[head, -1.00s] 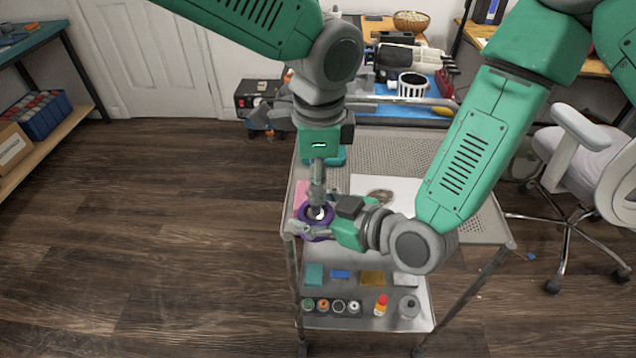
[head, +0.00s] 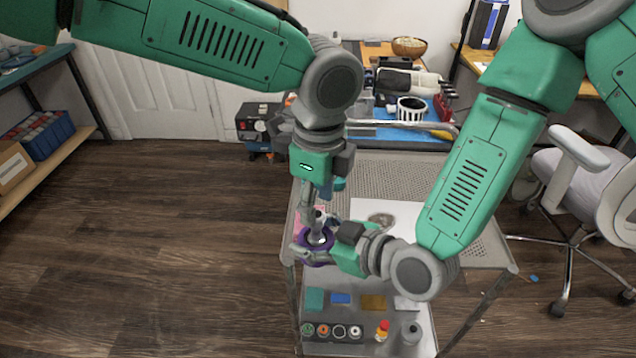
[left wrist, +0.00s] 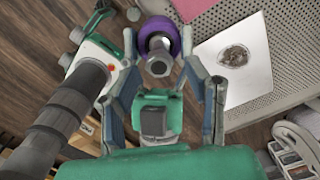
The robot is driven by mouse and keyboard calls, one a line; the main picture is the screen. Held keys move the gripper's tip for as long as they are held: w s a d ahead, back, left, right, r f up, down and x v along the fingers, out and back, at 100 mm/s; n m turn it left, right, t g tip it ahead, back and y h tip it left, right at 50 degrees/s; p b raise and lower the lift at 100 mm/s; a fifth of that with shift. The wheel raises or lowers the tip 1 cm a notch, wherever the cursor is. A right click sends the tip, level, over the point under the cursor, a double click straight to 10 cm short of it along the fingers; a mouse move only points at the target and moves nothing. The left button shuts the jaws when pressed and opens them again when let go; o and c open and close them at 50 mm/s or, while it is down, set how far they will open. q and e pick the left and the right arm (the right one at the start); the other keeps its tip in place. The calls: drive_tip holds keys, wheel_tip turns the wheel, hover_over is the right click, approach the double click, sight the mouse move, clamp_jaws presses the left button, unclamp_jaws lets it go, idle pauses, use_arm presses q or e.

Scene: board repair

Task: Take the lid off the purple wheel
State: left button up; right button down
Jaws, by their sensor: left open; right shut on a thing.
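The purple wheel (head: 317,258) is a ring over the near left part of the cart top; the left wrist view shows its purple rim (left wrist: 174,35). A grey cylindrical piece (left wrist: 158,57) with a round end stands at its centre; it may be the lid, but I cannot tell for sure. My left gripper (head: 319,222) points down over the wheel. Its fingers are open on either side of the grey piece, with gaps visible in the left wrist view. My right gripper (head: 306,251) is shut on the wheel's rim from the right; its fingers partly hide the wheel.
The perforated metal cart top (head: 420,165) carries a pink sheet and a white sheet with a round grey item (left wrist: 234,56). The floor at left is clear.

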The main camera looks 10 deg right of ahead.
sight(316, 236)
use_arm(q)
drive_tip(key=shift+f, duration=1.15)
clamp_jaws()
drive_tip(key=n, duration=0.6)
drive_tip(key=shift+r, duration=0.1)
drive_tip(key=n, duration=0.4)
drive_tip(key=shift+d, duration=0.1)
drive_tip(key=shift+o, duration=0.6)
unclamp_jaws()
